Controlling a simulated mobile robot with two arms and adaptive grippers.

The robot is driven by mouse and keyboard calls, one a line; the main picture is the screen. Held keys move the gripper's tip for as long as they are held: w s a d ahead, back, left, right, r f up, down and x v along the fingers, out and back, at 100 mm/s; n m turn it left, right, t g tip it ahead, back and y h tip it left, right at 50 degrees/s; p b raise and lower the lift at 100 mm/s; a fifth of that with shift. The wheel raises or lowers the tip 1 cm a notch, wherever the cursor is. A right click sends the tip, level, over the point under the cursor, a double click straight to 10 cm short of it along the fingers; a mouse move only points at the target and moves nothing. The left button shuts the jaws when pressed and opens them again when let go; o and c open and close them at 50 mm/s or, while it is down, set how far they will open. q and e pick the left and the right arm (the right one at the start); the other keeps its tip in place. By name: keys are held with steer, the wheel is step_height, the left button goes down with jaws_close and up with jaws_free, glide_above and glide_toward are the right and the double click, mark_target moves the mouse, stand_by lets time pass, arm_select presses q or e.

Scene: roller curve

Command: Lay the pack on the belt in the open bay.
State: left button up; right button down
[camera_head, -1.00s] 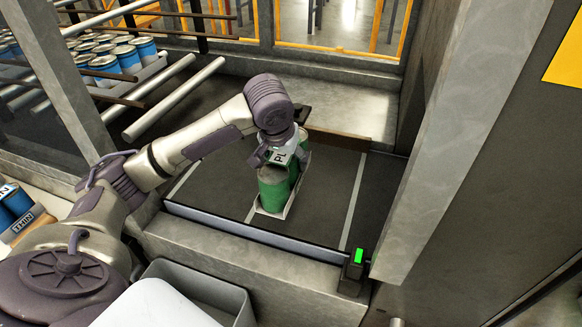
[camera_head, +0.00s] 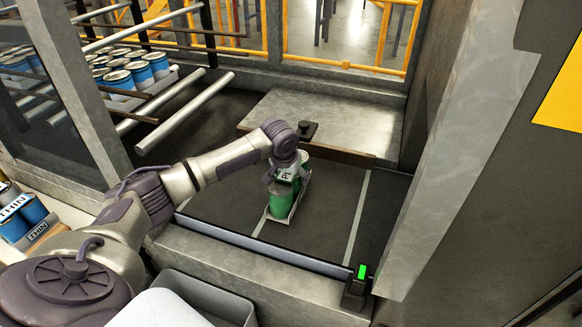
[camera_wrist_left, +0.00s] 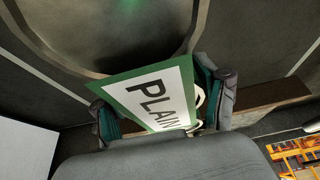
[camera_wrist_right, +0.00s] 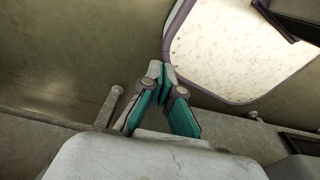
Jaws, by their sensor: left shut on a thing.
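The pack (camera_head: 281,205) is a pale tray of green cans with a white PLAIN label. It is upright over the dark belt (camera_head: 322,205), close beside a pale line on its left. I cannot tell whether its base touches the belt. My left gripper (camera_head: 287,172) is shut on the pack from above. In the left wrist view the label of the pack (camera_wrist_left: 152,98) lies between the fingers of the left gripper (camera_wrist_left: 160,100). In the right wrist view my right gripper (camera_wrist_right: 161,78) is empty, with its fingertips together.
A brown board (camera_head: 340,157) runs along the belt's back. A metal sill (camera_head: 250,262) bounds the front, with a green-lit box (camera_head: 356,285) on it. A thick grey post (camera_head: 450,150) stands right. Rollers (camera_head: 183,112) and blue cans (camera_head: 140,72) are at upper left.

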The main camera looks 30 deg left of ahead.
arm_select(q)
steer(key=shift+w+f, duration=0.1)
steer(key=shift+f, duration=0.2)
steer(key=o, duration=1.8)
steer(key=shift+f, duration=0.15)
arm_select(e)
steer(key=shift+s+d+r, duration=0.1)
steer(key=shift+s+r, duration=0.05)
steer(key=shift+s, duration=0.25)
arm_select(q)
steer(key=shift+s+r, duration=0.2)
steer(key=shift+r, duration=0.1)
steer(key=b+v, duration=0.1)
steer(key=v, duration=1)
steer(key=shift+s+d+r+b, duration=0.15)
steer(key=shift+s+r+b, duration=0.1)
steer(key=shift+b, duration=0.1)
arm_select(e)
steer(key=shift+w+f, duration=0.15)
steer(key=shift+f, duration=0.7)
arm_select(q)
steer(key=shift+f, duration=0.1)
